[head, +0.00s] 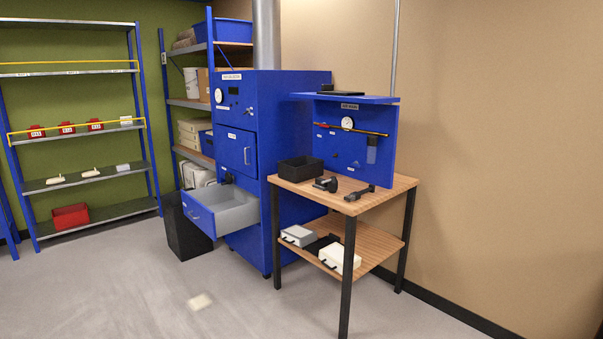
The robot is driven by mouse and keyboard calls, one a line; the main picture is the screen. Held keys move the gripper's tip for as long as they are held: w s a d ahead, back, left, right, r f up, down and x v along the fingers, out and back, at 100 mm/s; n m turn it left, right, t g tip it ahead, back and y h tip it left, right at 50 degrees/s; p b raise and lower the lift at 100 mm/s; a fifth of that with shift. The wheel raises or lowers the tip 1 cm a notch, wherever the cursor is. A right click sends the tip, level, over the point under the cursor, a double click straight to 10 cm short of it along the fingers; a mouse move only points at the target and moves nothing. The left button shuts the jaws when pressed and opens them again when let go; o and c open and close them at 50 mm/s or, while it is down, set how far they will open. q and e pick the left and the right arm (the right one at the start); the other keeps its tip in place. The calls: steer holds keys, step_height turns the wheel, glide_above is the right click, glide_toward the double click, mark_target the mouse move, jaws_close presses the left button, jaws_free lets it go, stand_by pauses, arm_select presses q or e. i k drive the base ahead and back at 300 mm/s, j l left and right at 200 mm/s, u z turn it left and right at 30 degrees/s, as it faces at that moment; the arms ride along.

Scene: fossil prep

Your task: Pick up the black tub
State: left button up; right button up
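A black open-topped tub (300,170) stands upright on the back left part of the wooden bench top (345,200), close to the blue cabinet. I see no contents in it from here. Neither of my grippers shows in the head view, and nothing is touching the tub.
Black tools (358,193) lie on the bench right of the tub. A blue panel (352,145) rises behind. Shelves (90,180) stand left.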

mark_target(296, 171)
steer(key=i+u, duration=0.35)
steer(key=i+j+u, duration=0.35)
steer(key=i, duration=0.4)
steer(key=i+l+u, duration=0.1)
steer(key=i+u, duration=0.2)
steer(key=i, duration=0.45)
steer(key=i+l+u, duration=0.15)
steer(key=i+u, duration=0.2)
steer(key=i, duration=0.4)
steer(key=i+z, duration=0.2)
steer(key=i, duration=0.3)
steer(key=i+j+z, duration=0.2)
steer(key=i, duration=0.3)
steer(key=i+j+z, duration=0.2)
steer(key=i, duration=0.3)
